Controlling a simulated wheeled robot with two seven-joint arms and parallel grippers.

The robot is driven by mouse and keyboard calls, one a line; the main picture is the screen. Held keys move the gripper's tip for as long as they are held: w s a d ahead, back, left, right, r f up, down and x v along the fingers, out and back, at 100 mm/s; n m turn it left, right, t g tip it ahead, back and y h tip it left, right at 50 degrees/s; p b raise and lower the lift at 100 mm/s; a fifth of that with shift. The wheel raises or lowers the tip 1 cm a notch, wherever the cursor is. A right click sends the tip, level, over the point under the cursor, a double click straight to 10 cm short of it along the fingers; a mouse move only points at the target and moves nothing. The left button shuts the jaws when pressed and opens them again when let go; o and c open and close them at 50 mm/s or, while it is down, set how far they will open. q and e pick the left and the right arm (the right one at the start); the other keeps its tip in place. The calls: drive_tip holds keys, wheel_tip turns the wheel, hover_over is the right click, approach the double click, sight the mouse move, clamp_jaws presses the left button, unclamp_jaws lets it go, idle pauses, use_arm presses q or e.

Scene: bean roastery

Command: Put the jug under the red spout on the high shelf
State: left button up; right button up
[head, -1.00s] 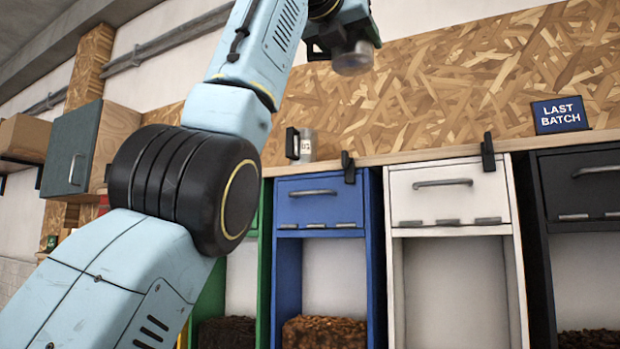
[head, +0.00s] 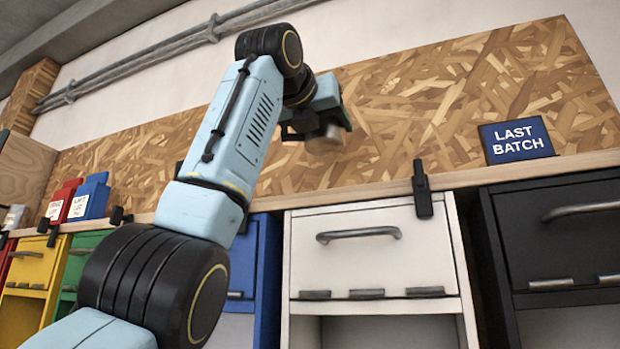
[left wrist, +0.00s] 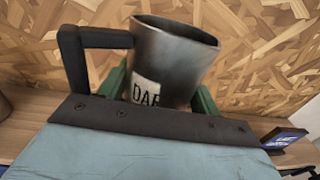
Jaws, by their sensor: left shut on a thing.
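My left gripper (head: 322,125) is shut on a grey metal jug (head: 325,146), held above the shelf in front of the chipboard wall. In the left wrist view the jug (left wrist: 176,62) looks nearly upright, slightly tilted. It has a black handle on the left and a white label whose visible letters read "DA", the rest being cut off. The green fingers of my left gripper (left wrist: 158,95) lie on either side of it. The high wooden shelf (head: 590,160) runs above the coloured cabinets. A red cabinet (head: 8,262) shows at the far left; I see no spout clearly. My right gripper is not in view.
A red labelled container (head: 62,202), a blue one (head: 93,197) and a grey one (head: 14,217) stand on the shelf at left. A "LAST BATCH" sign (head: 516,140) stands at right. Black clips (head: 422,190) grip the shelf edge. The shelf between clip and sign looks clear.

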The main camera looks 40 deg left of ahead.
sight(326, 148)
use_arm(q)
drive_tip(key=f, duration=0.1)
drive_tip(key=w+f, duration=0.1)
drive_tip(key=f, duration=0.1)
drive_tip(key=shift+f, duration=0.15)
drive_tip(key=shift+s+f, duration=0.15)
drive_tip(key=shift+f, duration=0.55)
drive_tip(key=shift+a+f, duration=0.1)
drive_tip(key=shift+f, duration=2)
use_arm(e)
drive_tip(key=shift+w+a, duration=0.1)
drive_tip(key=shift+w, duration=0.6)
use_arm(q)
drive_tip(key=shift+f, duration=0.1)
drive_tip(key=shift+f, duration=0.15)
drive_tip(key=o, duration=1.2)
drive_tip(key=shift+c, duration=0.2)
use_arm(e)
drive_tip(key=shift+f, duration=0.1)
